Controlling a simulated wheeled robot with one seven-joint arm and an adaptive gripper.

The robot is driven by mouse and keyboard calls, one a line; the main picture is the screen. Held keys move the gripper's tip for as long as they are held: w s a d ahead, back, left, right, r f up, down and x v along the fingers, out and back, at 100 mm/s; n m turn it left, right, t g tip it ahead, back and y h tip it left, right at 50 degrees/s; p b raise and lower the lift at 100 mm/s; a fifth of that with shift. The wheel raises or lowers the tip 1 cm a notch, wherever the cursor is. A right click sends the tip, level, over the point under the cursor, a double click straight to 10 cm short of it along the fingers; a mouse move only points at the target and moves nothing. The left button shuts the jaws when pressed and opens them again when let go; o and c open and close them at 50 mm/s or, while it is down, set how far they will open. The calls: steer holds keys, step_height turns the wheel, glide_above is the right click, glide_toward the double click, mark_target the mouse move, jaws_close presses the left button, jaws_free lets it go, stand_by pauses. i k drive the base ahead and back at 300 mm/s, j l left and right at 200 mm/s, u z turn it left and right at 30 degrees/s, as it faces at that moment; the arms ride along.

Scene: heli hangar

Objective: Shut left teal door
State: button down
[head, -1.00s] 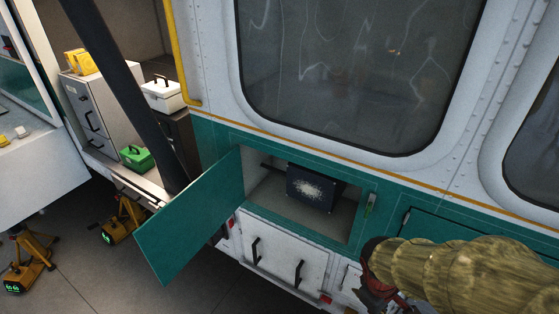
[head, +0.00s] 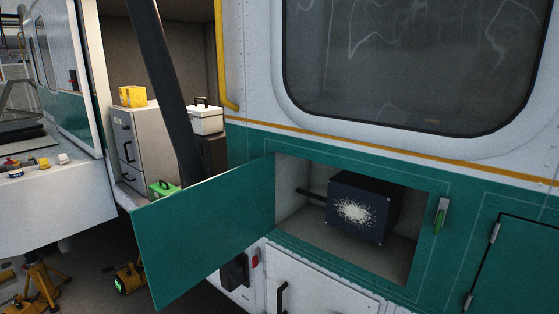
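The left teal door (head: 205,235) is swung wide open on the side of the white and teal helicopter body. It is hinged at the left edge of a square compartment (head: 410,262) and sticks out toward me and to the left. A dark box with a pale speckled patch (head: 362,207) sits inside the compartment, clear of the opening's edge as far as I can see. My gripper is not in view now.
A second teal door (head: 520,268) at the right is shut. White lower panels (head: 315,290) with black handles lie below the compartment. Yellow jacks (head: 38,280) stand on the floor at the left. An open bay with a grey cabinet (head: 140,148) lies behind the door.

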mark_target(183, 236)
steer(key=j+z, duration=0.35)
steer(key=j, duration=0.9)
